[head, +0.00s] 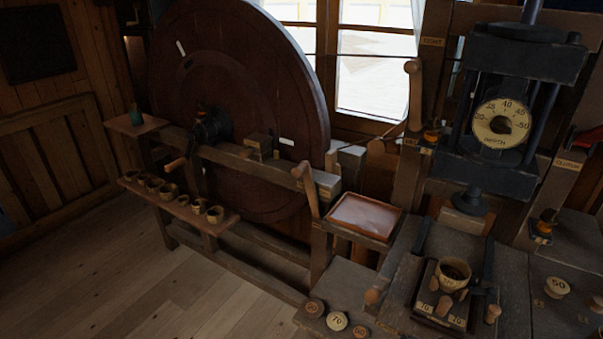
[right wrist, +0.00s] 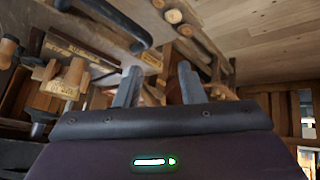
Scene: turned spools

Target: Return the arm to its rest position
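My right gripper (right wrist: 158,82) shows in the right wrist view. Its two grey fingers stand apart, with nothing seen held between them. No arm or gripper of mine can be made out clearly in the head view, and my left gripper is in neither view. A turned wooden cup (head: 453,274) sits in the dark fixture under the press (head: 468,203) in the head view. Several similar cups (head: 169,191) stand on a low shelf at the left.
A large dark wheel (head: 240,90) stands behind a wooden frame. A shallow tray (head: 365,215) sits at centre right. Round numbered discs (head: 337,321) lie on the bench front. A dark curved handle (right wrist: 112,22) shows beyond the right gripper. The floor (head: 130,285) at left is clear.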

